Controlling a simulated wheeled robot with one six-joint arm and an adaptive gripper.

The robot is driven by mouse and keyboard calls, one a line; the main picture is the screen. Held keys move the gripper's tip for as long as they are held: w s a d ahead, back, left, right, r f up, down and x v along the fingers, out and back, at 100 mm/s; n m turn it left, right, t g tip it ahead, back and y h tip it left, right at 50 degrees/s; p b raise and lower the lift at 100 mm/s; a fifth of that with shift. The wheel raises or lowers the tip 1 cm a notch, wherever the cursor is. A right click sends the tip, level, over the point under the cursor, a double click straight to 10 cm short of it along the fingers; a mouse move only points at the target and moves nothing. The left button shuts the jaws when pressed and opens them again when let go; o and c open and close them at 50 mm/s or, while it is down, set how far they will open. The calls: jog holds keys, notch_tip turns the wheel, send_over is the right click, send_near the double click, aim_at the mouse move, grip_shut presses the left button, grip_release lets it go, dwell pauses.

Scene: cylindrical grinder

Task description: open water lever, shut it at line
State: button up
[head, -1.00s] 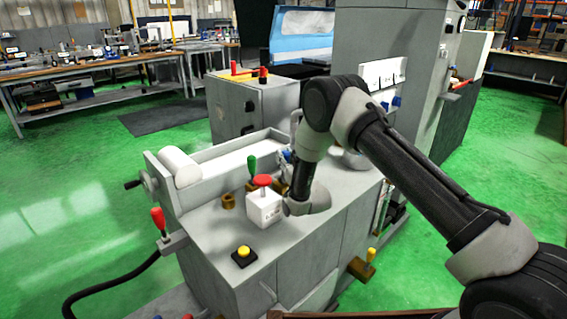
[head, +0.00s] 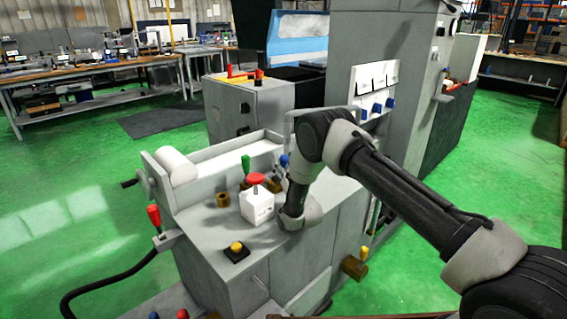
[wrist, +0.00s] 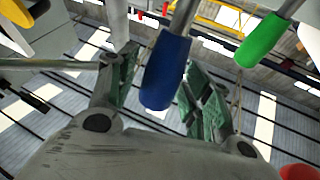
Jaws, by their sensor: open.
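A lever with a blue handle (wrist: 166,72) hangs into the middle of the wrist view. My gripper (wrist: 158,66) is open, with one green-padded finger on each side of this handle. Both fingers look apart from it. A lever with a green handle (wrist: 263,40) is to the right, outside the fingers. In the head view, the blue handle (head: 284,160) shows just left of my arm, and the green handle (head: 246,164) stands further left. My arm hides most of my gripper there. No label naming the water lever and no line can be made out.
A white box with a red mushroom button (head: 256,179) stands close to my arm on the machine top. A yellow button (head: 236,247) is near the front edge. A red-handled lever (head: 154,217) is at the left. A panel with blue knobs (head: 377,107) stands behind my arm.

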notch_tip(320, 180, up, 10)
dwell(0.6)
